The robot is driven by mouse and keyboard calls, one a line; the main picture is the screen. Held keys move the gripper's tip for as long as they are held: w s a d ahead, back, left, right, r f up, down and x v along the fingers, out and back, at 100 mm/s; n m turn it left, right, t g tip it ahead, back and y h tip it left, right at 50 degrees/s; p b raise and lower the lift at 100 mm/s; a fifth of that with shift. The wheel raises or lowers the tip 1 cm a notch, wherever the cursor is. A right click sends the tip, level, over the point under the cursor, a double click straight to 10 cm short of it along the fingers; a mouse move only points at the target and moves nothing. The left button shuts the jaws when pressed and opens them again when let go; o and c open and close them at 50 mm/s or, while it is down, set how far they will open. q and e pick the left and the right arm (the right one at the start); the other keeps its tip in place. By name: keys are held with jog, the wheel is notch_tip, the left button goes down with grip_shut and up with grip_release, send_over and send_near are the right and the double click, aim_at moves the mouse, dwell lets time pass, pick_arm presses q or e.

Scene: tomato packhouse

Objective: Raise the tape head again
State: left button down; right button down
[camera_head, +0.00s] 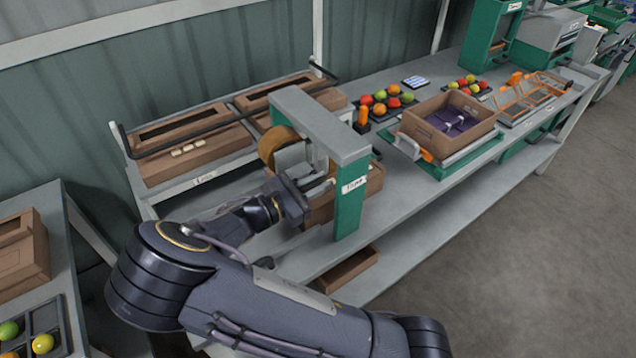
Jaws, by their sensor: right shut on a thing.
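The tape station has a grey-topped arch (318,122) on a green post (349,205) labelled "Tape". Under its crossbar hangs the tape head with a brown tape roll (277,146). A brown cardboard box (374,182) stands under the arch, partly hidden by the post. My right gripper (312,190) is at the near left side of the arch, below the tape roll, shut on a part of the tape head. The gripped part is mostly hidden by the gripper. My left gripper is not in view.
Brown cartons (195,160) stand in a rack behind a dark rail on the left. Further right on the bench (400,190) are trays of tomatoes (386,100), an open box (415,125) on a scale and an orange wire rack (530,95). Another carton (345,270) lies on the lower shelf.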

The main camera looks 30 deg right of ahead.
notch_tip(320, 180, up, 6)
jog(key=p, duration=0.5)
jog(key=shift+f, duration=0.1)
jog(key=c, duration=1.4)
grip_release()
jog(key=shift+o, duration=0.2)
